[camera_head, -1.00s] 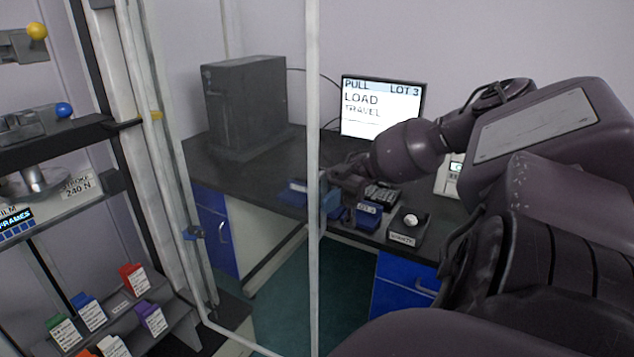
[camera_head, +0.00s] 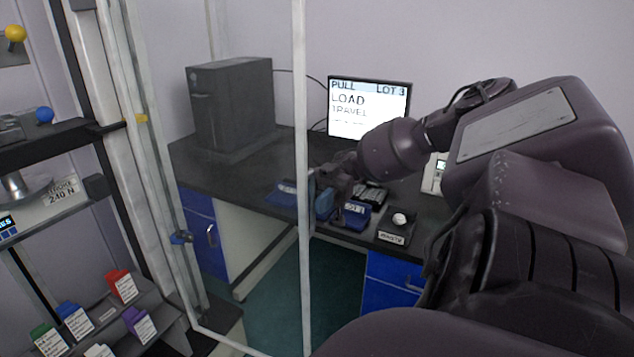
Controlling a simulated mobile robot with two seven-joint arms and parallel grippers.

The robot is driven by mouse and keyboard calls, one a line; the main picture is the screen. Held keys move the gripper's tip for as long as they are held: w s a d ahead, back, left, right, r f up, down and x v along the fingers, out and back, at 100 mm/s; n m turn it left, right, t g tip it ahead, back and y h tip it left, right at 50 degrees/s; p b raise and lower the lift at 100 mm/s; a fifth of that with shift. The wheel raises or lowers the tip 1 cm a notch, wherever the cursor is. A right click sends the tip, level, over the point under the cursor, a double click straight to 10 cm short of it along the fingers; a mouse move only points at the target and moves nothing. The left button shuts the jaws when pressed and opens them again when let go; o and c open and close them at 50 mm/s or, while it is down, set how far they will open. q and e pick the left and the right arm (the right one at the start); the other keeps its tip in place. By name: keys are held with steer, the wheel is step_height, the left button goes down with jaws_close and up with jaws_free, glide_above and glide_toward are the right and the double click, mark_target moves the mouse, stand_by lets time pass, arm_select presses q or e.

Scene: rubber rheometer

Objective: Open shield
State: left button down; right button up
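The shield is a clear panel in a pale frame; its upright edge post (camera_head: 302,120) stands in the middle of the view, swung out from the machine at the left. A blue handle-like part (camera_head: 325,204) shows just right of the post. My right gripper (camera_head: 322,186) is at this part, beside the post. Its fingers are small, dark and partly hidden, so I cannot tell whether they are closed on it. My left gripper is not in view.
A dark bench (camera_head: 225,172) behind the shield holds a computer tower (camera_head: 232,105), a monitor (camera_head: 368,108) and blue trays (camera_head: 352,216). A rack of coloured tagged samples (camera_head: 122,284) is at lower left.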

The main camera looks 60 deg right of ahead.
steer(key=d+b, duration=0.2)
steer(key=d, duration=0.8)
steer(key=shift+d, duration=0.35)
steer(key=shift+s+r, duration=0.1)
